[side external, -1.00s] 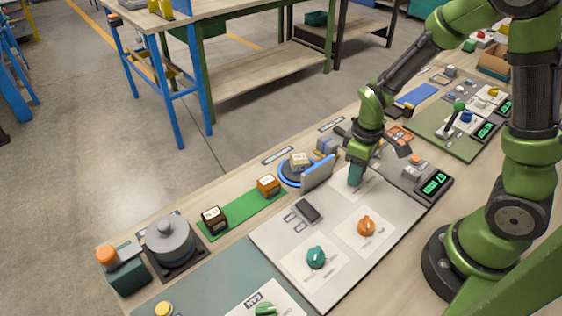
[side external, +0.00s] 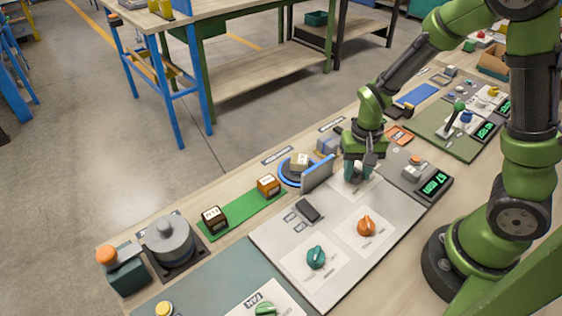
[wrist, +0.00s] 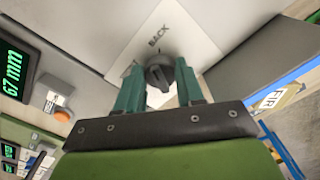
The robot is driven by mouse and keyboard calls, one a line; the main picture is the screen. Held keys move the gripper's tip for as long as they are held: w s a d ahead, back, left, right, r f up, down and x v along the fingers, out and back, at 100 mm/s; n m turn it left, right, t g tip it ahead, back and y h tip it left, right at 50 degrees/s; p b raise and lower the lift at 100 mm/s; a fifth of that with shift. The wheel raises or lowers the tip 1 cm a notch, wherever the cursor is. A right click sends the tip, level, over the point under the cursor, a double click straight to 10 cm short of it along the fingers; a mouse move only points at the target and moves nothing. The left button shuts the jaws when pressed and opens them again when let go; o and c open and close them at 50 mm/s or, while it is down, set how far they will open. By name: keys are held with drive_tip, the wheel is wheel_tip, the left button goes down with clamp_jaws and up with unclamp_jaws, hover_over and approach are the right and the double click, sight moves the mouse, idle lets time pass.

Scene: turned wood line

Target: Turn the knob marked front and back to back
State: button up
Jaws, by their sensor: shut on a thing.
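A dark grey knob (wrist: 160,72) sits on a white card on the grey panel, with the word BACK printed beside it. In the wrist view the pointer mark on the knob cannot be made out clearly. My gripper (wrist: 160,88) has its two teal fingers on either side of the knob, shut on it. In the side external view my gripper (side external: 358,172) is low over the far right part of the panel (side external: 290,240), and its fingers mostly hide the knob there.
A teal knob (side external: 316,257) and an orange knob (side external: 366,225) are on the same panel. An upright grey plate (side external: 318,174) stands close to my gripper's left. A display (wrist: 13,70) reading 67 mm is beside the panel. A black switch (side external: 308,210) lies nearer the plate.

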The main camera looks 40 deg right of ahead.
sight(357, 171)
drive_tip(key=shift+m, duration=1.9)
drive_tip(key=o, duration=1)
drive_tip(key=shift+o, duration=0.2)
wheel_tip(357, 171, up, 17)
